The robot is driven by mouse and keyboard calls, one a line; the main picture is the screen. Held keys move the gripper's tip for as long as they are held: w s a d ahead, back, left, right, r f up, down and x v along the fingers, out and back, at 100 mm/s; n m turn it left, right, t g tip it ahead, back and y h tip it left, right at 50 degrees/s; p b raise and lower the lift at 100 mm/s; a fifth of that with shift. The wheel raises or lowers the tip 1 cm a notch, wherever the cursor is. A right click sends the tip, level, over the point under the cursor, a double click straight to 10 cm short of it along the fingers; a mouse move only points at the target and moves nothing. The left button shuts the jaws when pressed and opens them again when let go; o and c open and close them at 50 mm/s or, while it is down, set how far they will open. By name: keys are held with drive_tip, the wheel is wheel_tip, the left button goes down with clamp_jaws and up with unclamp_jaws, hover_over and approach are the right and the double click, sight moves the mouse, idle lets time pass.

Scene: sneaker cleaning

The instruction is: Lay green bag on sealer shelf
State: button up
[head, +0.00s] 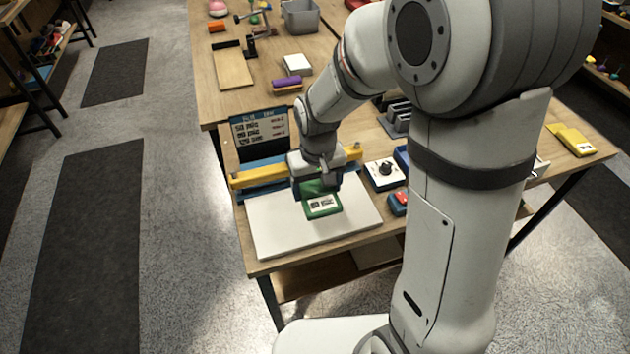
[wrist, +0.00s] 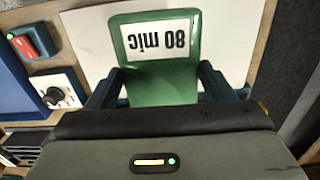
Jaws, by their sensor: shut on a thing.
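The green bag (head: 322,205) has a white label with dark print. In the wrist view the label on the green bag (wrist: 165,78) reads "80 mic" upside down. My gripper (head: 318,188) is shut on the bag, with one blue finger on each side of it in the wrist view (wrist: 168,88). The bag is over the white sealer shelf (head: 275,232), in front of the sealer's yellow bar (head: 262,175). I cannot tell whether the bag touches the shelf. The shelf also shows behind the bag in the wrist view (wrist: 92,38).
A white box with a black knob (head: 384,172) and a small box with a red switch (head: 398,200) stand right of the shelf. A dark sign (head: 260,130) stands behind the bar. Most of the shelf is bare. A yellow object (head: 572,140) lies far right.

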drive_tip(key=f+b, duration=0.2)
drive_tip(key=f, duration=0.1)
drive_tip(key=shift+s+a+f, duration=0.15)
drive_tip(key=shift+s+a, duration=0.05)
wheel_tip(320, 180, down, 4)
drive_tip(key=b, duration=0.3)
drive_tip(key=shift+s+f, duration=0.1)
drive_tip(key=c, duration=0.5)
drive_tip(key=shift+s+f+b, duration=0.25)
drive_tip(key=shift+f+b, duration=0.25)
drive_tip(key=shift+f, duration=0.05)
drive_tip(key=shift+w, duration=0.15)
drive_tip(key=o, duration=1)
drive_tip(key=shift+w+f, duration=0.15)
drive_tip(key=o, duration=0.5)
drive_tip(key=shift+r, duration=0.2)
drive_tip(key=shift+o, duration=0.2)
drive_tip(key=shift+r, duration=0.1)
